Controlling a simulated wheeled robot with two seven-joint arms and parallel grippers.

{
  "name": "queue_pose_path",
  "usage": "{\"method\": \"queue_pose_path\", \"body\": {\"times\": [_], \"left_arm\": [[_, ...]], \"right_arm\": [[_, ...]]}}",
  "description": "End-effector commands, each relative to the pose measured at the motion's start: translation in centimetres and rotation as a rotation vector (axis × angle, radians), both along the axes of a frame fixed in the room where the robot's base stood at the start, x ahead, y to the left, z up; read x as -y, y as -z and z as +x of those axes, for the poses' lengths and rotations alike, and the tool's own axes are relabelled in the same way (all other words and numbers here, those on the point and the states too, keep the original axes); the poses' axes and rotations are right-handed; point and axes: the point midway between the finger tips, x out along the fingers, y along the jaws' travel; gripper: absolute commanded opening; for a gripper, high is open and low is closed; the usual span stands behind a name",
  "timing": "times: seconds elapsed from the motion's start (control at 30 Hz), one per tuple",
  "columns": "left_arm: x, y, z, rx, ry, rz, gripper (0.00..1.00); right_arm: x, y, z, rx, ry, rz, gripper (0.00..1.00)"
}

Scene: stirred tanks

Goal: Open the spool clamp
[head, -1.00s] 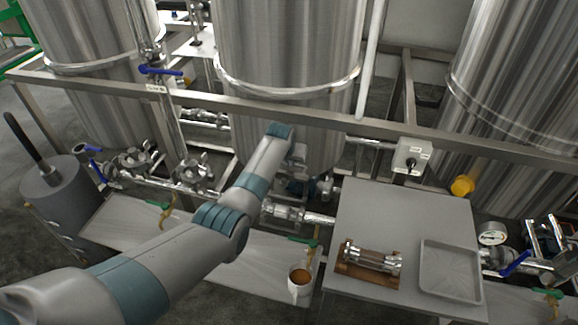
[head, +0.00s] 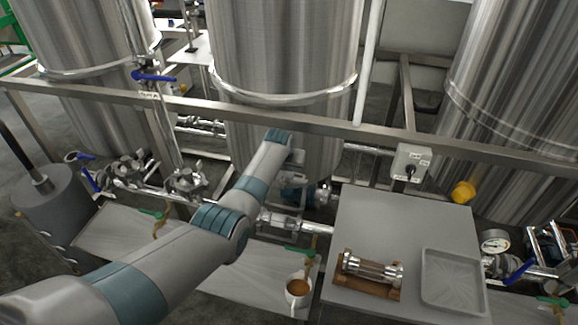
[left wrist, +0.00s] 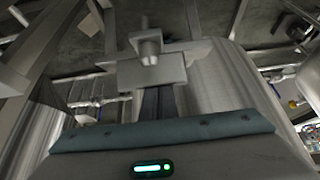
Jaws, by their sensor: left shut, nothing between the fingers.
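A short shiny metal spool (head: 372,268) lies on its side in a brown wooden cradle (head: 350,283) on the grey table. Bands show around it, but whether a clamp on it is open or shut is too small to tell. My left arm reaches in from the lower left to the front of the middle tank. My left gripper (head: 297,157) is at its far end, left of the spool and well apart from it, mostly hidden by the wrist. In the left wrist view the gripper (left wrist: 150,75) is shut and empty. My right gripper is not in view.
The grey table (head: 400,215) has clear room behind the spool. A grey tray (head: 452,278) lies right of it. A mug (head: 298,287) stands left of the table. A metal rail (head: 330,125) crosses before the tanks, with a switch box (head: 411,162) on it. Valves and pipes run below.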

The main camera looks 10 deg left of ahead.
Motion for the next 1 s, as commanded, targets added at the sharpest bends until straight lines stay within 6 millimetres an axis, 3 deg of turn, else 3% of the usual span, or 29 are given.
{"method": "queue_pose_path", "body": {"times": [0.27,0.6,0.67,1.0], "left_arm": [[-0.1,-1.1,0.1,0.000,0.000,0.000,0.00],[-0.7,-4.8,0.4,0.001,-0.002,0.000,0.00],[-0.6,-5.0,0.2,0.003,-0.001,-0.001,0.00],[-0.6,-9.8,-0.5,0.004,-0.001,-0.001,0.00]], "right_arm": [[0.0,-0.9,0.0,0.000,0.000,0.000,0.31],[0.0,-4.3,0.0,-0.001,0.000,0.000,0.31],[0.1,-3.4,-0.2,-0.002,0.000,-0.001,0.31],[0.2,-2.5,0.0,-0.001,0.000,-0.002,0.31]]}}
